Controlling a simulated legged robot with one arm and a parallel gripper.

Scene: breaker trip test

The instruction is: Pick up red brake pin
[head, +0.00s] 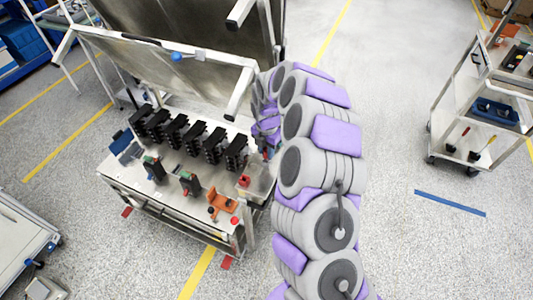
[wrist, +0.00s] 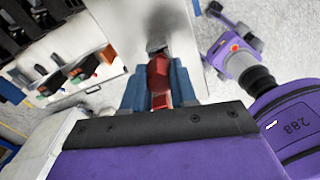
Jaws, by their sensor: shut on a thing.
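In the wrist view, my gripper (wrist: 157,88) has its two blue fingers closed on either side of a red brake pin (wrist: 158,74). The pin's red body shows between the fingers; its lower part is partly hidden by the gripper. A second red patch (wrist: 161,100) shows closer to the gripper body, and I cannot tell if it belongs to the same pin. In the head view, my gripper (head: 266,148) is at the right end of the workbench (head: 150,190), largely hidden by my arm, and the held pin is not clear there.
A row of black breakers (head: 190,138) stands along the bench. An orange fixture (head: 221,204) and a red button (head: 235,220) are near its front right corner. A pale bin (head: 258,184) with a red item (head: 244,181) sits close to my gripper. A cart (head: 485,95) stands far right.

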